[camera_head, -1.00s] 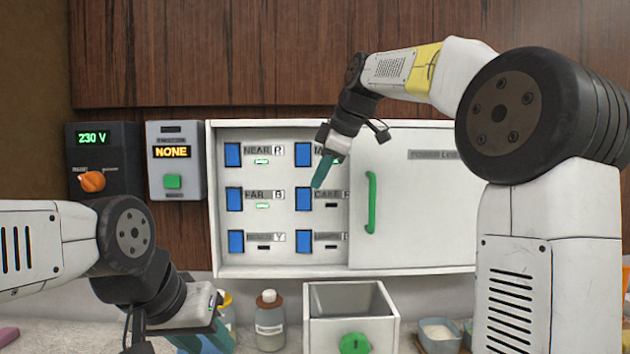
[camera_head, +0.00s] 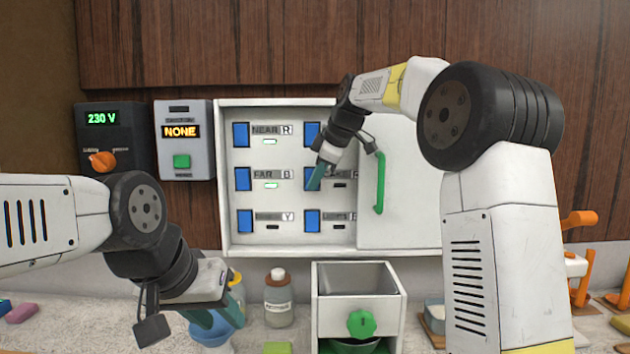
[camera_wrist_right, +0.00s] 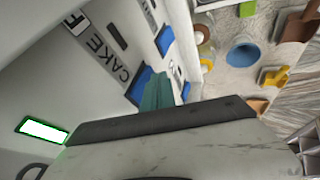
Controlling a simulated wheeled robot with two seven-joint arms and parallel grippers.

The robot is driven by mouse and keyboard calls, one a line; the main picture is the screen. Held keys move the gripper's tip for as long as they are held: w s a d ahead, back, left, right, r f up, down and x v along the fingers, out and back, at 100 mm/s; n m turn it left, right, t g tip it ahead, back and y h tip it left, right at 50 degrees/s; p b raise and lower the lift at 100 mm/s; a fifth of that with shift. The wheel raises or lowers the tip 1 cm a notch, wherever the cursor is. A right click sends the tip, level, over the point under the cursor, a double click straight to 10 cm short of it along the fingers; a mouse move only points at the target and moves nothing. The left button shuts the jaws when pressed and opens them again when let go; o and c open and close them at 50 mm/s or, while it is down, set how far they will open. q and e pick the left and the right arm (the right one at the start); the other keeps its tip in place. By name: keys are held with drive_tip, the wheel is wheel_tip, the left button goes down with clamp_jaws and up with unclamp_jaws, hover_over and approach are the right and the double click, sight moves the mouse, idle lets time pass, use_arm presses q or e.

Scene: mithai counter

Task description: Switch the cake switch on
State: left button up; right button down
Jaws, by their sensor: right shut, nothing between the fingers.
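The cake switch (camera_head: 312,178) is the blue rocker in the middle of the right column on the white panel. It also shows in the right wrist view (camera_wrist_right: 139,85), beside the CAKE label (camera_wrist_right: 105,48). Its small lamp (camera_head: 339,185) is dark. My right gripper (camera_head: 316,181) is shut and empty, with its teal fingertips in front of the cake switch and partly covering it. In the wrist view the fingers (camera_wrist_right: 158,94) overlap the rocker's edge; I cannot tell whether they touch. My left gripper (camera_head: 215,318) looks open, low at the left above the counter.
The NEAR lamp (camera_head: 270,142) and FAR lamp (camera_head: 270,187) glow green. The panel's sliding cover (camera_head: 410,215) with a green handle (camera_head: 379,182) is right of the switches. A display box (camera_head: 181,140) reads NONE. A bottle (camera_head: 278,300) and a drawer box (camera_head: 330,315) stand below.

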drive_tip(key=shift+w+f, duration=0.15)
drive_tip(key=shift+w, duration=0.15)
